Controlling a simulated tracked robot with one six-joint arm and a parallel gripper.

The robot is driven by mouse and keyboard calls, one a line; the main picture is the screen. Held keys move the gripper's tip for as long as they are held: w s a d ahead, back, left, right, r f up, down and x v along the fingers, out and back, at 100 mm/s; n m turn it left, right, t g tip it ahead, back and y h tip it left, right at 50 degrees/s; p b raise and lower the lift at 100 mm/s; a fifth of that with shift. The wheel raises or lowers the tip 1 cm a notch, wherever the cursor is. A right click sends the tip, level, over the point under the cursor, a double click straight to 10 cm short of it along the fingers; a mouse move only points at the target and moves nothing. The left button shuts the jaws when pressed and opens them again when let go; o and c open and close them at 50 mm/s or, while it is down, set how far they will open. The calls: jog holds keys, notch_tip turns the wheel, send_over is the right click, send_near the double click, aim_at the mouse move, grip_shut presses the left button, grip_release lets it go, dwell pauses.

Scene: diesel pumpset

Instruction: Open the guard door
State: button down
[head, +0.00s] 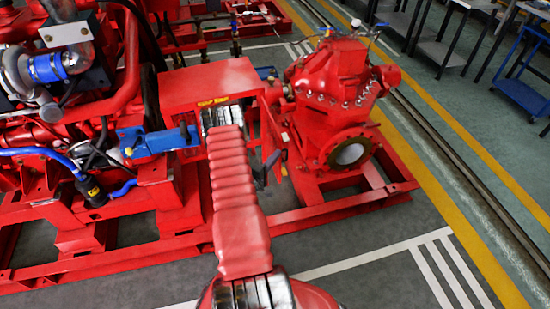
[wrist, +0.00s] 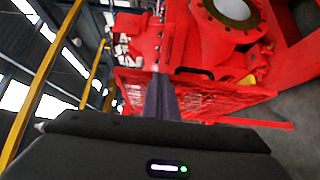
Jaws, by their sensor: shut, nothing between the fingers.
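The red guard (head: 210,83) is a box between the engine and the pump, with a yellow label on its front edge. A metallic coupling part (head: 222,115) shows below its top, partly behind my arm. A narrow red panel, which looks like the guard door (head: 274,130), stands at the guard's right side, swung out and seen nearly edge-on. In the wrist view a red mesh panel (wrist: 205,101) lies behind and to the right of my fingers. My gripper (wrist: 162,85) is shut and empty, beside this panel. It shows dark in the head view (head: 269,166); contact cannot be told.
The red pump (head: 335,80) with its round flange (head: 350,153) stands close on the right. The engine (head: 65,90) and a blue bracket (head: 155,142) are on the left. The red base frame (head: 330,208) runs below. Grey floor (head: 350,285) in front is clear.

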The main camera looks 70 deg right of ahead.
jog(key=shift+w, duration=0.1)
jog(key=a, duration=1.1)
jog(key=shift+a, duration=0.3)
dwell(0.7)
